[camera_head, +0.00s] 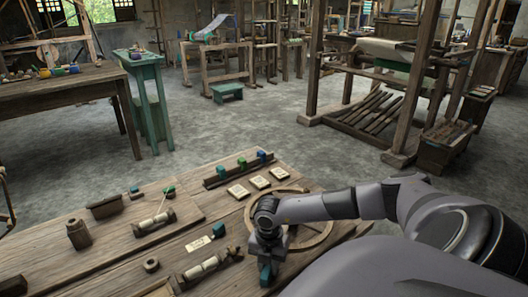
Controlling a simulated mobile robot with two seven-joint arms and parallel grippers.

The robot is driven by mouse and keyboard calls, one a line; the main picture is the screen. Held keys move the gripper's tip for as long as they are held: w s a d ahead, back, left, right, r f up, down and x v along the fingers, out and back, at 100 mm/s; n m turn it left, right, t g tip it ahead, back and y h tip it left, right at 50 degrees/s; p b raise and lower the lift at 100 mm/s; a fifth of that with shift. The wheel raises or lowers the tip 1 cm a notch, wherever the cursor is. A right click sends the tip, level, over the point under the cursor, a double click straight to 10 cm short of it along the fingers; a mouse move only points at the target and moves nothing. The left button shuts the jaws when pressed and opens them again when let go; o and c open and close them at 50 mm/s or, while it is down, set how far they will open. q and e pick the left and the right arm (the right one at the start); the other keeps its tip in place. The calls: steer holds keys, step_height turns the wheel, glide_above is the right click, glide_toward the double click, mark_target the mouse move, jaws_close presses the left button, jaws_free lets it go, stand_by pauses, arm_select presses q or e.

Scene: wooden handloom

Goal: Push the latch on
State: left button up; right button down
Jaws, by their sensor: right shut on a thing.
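My right gripper (268,246) points down over the right part of the wooden workbench (105,255). It is shut on a small teal piece (266,274) that shows below it near the bench's front. The arm and gripper hide part of a round wooden ring (322,222) on the bench. I cannot tell for sure which thing is the latch. Two wooden holders with pale rollers lie on the bench, one at the back (153,221) and one nearer the gripper (206,267). My left gripper is not in view.
A small teal block (218,230) stands beside a pale label (197,244). A wooden jar (79,234) and a small ring (151,264) are at left. Looms stand beyond open floor.

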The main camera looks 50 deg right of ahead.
steer(key=c, duration=1)
jaws_free()
steer(key=shift+o, duration=0.2)
step_height(320, 180, up, 7)
steer(key=shift+r+p, duration=0.1)
steer(key=shift+p, duration=0.5)
